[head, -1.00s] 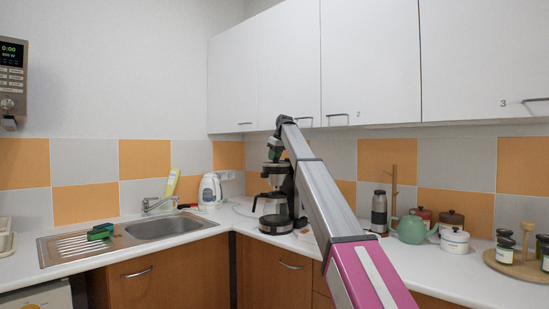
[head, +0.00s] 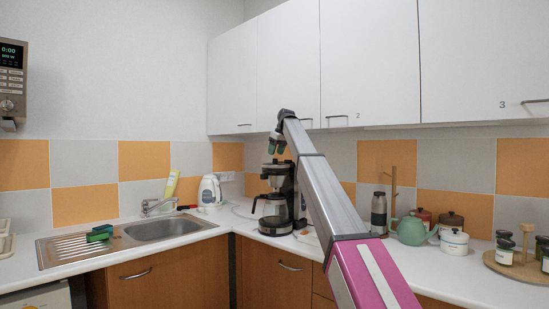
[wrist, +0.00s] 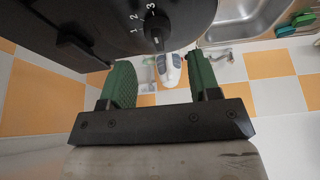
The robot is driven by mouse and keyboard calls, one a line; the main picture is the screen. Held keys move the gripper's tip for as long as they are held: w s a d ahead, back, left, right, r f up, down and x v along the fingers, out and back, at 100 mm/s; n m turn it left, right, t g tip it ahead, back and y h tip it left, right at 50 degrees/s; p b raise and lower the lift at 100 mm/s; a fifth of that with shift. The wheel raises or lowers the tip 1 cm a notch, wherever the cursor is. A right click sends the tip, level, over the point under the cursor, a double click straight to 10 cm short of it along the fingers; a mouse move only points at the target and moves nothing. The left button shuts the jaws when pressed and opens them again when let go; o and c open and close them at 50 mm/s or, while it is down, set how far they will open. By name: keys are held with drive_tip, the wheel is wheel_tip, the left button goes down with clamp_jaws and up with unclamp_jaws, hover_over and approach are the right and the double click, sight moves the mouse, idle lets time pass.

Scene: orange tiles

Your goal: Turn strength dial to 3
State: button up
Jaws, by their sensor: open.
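The coffee maker (head: 284,180) stands on the counter in the corner, black with a glass carafe (head: 270,204). In the wrist view its black face fills the top, with the strength dial (wrist: 157,27) beside the white marks 1, 2 and 3. The dial's knob is dark, and I cannot tell for sure which mark it points at. My gripper (wrist: 160,65) is open and empty, its two green fingers apart, with the dial above the gap between them and not touched. In the head view my gripper (head: 277,146) is at the top of the coffee maker.
White wall cupboards (head: 290,65) hang above and behind my arm. A kettle (head: 209,191) and the sink (head: 165,228) are to the left. A green teapot (head: 410,229), a flask (head: 379,212) and jars stand to the right.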

drive_tip(key=v, duration=0.7)
drive_tip(key=shift+s, duration=0.1)
